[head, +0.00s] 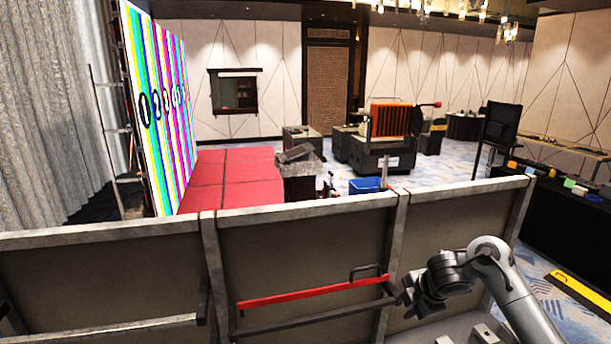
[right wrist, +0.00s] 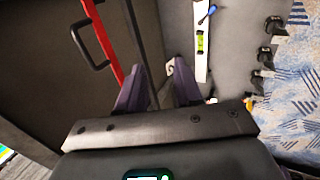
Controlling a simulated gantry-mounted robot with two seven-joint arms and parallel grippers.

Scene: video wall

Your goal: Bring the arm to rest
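My right arm comes in from the lower right of the head view. Its gripper (head: 405,293) is beside the right end of a red bar (head: 310,294), in front of the grey framed panels (head: 300,250). In the right wrist view the two fingers of this gripper (right wrist: 157,80) stand apart with a gap between them, and I see nothing held. The red bar (right wrist: 103,38) and its black handle (right wrist: 84,48) lie just left of the fingers there. Whether the fingers touch the panel frame is unclear. My left gripper is not in view.
A white level (right wrist: 202,42) with a green window lies beyond the fingers. A yellow level (head: 585,292) lies at the far right. A black table (head: 565,215) with small coloured items stands at right. A blue bin (head: 366,185) and a striped screen (head: 160,110) stand behind the panels.

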